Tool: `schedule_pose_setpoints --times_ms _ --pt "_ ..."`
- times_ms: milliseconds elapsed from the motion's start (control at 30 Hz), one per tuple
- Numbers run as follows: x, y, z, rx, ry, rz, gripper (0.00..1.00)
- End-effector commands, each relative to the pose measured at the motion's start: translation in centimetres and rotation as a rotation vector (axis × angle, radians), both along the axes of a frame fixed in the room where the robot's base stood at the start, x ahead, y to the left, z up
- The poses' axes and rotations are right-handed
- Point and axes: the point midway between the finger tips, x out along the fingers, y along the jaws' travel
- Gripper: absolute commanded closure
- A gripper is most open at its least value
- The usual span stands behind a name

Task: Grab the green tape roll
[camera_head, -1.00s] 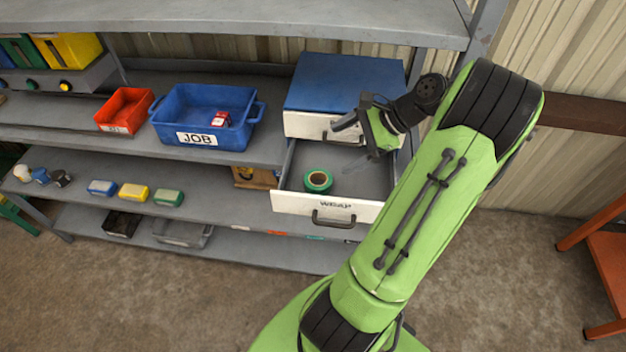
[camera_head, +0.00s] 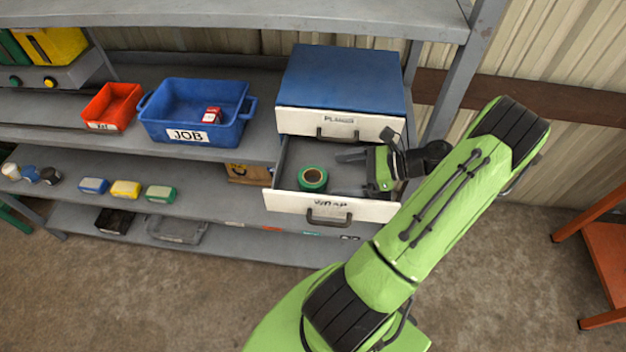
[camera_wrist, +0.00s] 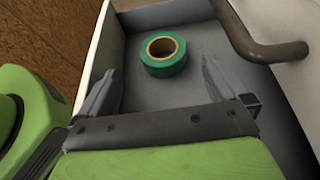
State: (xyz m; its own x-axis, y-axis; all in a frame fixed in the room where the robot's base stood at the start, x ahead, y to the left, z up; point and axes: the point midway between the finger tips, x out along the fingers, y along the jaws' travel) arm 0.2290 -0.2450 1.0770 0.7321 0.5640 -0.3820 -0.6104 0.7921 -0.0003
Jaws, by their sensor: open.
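The green tape roll (camera_head: 312,179) lies flat on the floor of the open drawer (camera_head: 288,200), toward its left side. It also shows in the wrist view (camera_wrist: 164,55), ahead of my fingertips and between their lines. My gripper (camera_head: 345,166) is open and empty, to the right of the roll. It is inside or just above the drawer; its exact height is hard to tell. In the wrist view my two fingers (camera_wrist: 160,85) are spread apart and touch nothing that I can see.
The drawer's front panel and handle (camera_head: 329,217) stick out of the blue-topped cabinet (camera_head: 345,80). A closed drawer (camera_head: 337,123) sits directly above. The blue JOB bin (camera_head: 195,112) and a red bin (camera_head: 110,106) stand left on the shelf. A steel post (camera_head: 465,85) rises at right.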

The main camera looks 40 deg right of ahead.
Motion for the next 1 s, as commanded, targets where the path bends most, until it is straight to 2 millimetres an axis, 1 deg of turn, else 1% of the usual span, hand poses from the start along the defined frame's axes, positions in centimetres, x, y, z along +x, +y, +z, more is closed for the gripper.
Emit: schedule_pose_setpoints --times_ms 33,100,267,400,500,733,767,1000 --pt "0.8 0.8 -0.6 0.002 0.003 0.004 0.00" --pt "1.8 1.4 -1.0 0.000 0.000 0.004 0.00" --pt "3.1 2.4 -1.6 0.000 0.000 0.002 0.00" --pt "5.2 3.9 -2.6 0.001 0.001 0.005 0.00" --pt "6.2 4.6 -3.1 -0.001 0.002 0.002 0.00" --pt "6.4 4.7 -3.2 -0.003 0.002 -0.001 0.00" --pt "6.4 4.7 -3.2 -0.003 0.002 -0.001 0.03" --pt "6.4 4.7 -3.2 -0.003 0.002 -0.001 0.40"
